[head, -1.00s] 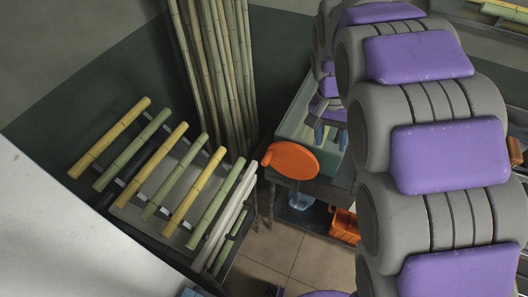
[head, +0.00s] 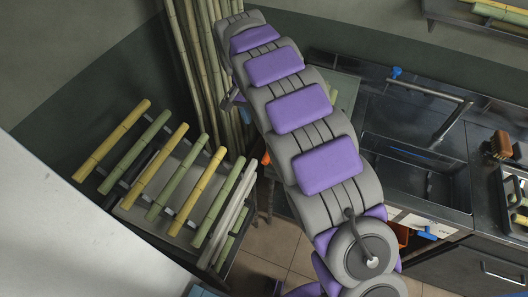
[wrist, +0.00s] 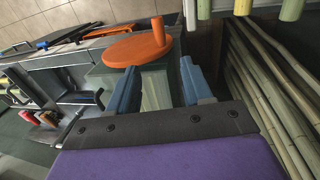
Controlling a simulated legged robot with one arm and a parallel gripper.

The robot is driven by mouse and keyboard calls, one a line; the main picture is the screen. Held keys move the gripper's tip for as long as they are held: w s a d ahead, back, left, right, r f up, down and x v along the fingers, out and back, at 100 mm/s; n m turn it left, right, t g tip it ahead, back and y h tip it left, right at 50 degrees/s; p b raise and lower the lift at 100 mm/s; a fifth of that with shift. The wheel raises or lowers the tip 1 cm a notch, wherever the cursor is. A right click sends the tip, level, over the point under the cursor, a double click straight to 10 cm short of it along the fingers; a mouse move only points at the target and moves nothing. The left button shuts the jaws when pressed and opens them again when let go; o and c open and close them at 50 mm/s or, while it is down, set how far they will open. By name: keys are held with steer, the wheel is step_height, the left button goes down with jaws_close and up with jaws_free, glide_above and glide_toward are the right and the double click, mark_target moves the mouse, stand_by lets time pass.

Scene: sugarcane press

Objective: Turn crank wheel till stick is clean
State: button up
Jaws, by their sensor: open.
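The orange crank wheel (wrist: 137,49) with its upright handle (wrist: 158,30) shows in the wrist view, on the far side of the pale green press (wrist: 155,90). In the head view my arm hides nearly all of the wheel; only a small orange edge (head: 266,159) shows. My gripper (wrist: 160,66) is open, its two blue fingers apart. Its fingertips point toward the wheel, and nothing is held between them. In the head view the gripper is mostly hidden behind my arm. I cannot make out a stick in the press.
A rack of yellow and green cane pieces (head: 165,160) stands at the left in the head view. Tall canes (head: 200,75) lean in the corner behind. At the right is a counter with a sink (head: 415,170), a faucet (head: 450,120) and a brown brush (head: 502,145).

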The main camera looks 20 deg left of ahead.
mark_target(266, 155)
steer(key=d+f+b, duration=0.1)
steer(key=f, duration=0.4)
steer(key=d+f+b, duration=0.1)
steer(key=f, duration=0.5)
steer(key=d+f+b, duration=0.1)
steer(key=f, duration=0.5)
steer(key=shift+s+d, duration=0.15)
steer(key=shift+d, duration=0.1)
jaws_close()
